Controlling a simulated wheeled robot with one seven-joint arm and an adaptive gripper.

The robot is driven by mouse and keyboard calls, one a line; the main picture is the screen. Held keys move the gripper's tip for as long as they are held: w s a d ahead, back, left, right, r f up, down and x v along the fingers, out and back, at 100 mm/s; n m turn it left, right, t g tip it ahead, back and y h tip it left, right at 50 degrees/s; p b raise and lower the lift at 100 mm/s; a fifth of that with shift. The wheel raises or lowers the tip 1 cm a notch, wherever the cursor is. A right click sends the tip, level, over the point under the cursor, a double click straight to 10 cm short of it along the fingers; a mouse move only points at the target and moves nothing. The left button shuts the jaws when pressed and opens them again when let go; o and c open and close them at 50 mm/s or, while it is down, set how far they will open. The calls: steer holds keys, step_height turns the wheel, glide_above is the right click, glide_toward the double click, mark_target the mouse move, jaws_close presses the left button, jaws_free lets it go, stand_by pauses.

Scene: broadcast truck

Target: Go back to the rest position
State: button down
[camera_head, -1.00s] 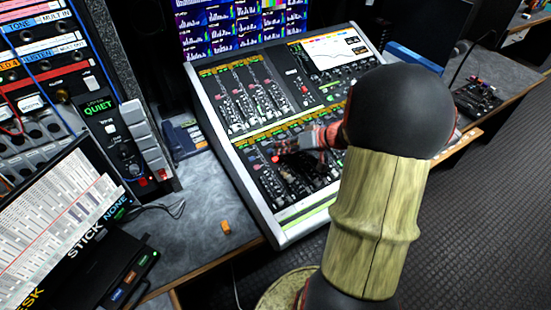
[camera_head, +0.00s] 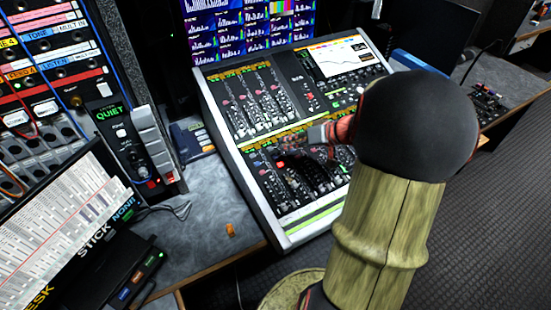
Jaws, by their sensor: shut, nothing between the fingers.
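My gripper (camera_head: 287,140) is a small grey and black shape over the middle of the mixing console (camera_head: 255,205), shut with nothing in it. Its red and grey wrist (camera_head: 340,129) shows just left of my arm's black joint. The fingertips are small and blend with the dark controls behind them, so I cannot tell their exact height above the faders. My arm's large black joint and wood-coloured link cover the console's right side and part of the floor.
An orange block (camera_head: 230,230) lies on the grey desk left of the console. A rack of panels (camera_head: 60,75) and a tilted printed sheet (camera_head: 60,225) stand at left. Monitors (camera_head: 240,30) are behind. Dark floor (camera_head: 490,220) is open at right.

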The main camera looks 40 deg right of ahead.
stand_by(0.3)
steer(key=s+f+m, duration=0.1)
steer(key=s+a+f+m+g, duration=0.1)
steer(key=m, duration=0.1)
steer(key=s+a+f+m, duration=0.1)
steer(key=s, duration=0.1)
steer(key=shift+s+a+f+g+y, duration=0.1)
steer(key=shift+a+f+g+y, duration=0.1)
steer(key=shift+g+y, duration=0.15)
steer(key=shift+s+a+m+g, duration=0.5)
steer(key=shift+s+a+g, duration=0.35)
steer(key=shift+s, duration=0.3)
steer(key=s+a+r+n+h+p, duration=0.1)
steer(key=s+a+r+n+h, duration=0.1)
steer(key=a+r, duration=0.6)
steer(key=s+a+r+n+h+p, duration=0.1)
steer(key=s+a+r+n, duration=0.4)
steer(key=a, duration=1.1)
step_height(320, 180, up, 4)
steer(key=shift+s+a+r+n+g+h, duration=0.2)
steer(key=shift+n+g+h, duration=0.25)
steer(key=shift+n, duration=0.65)
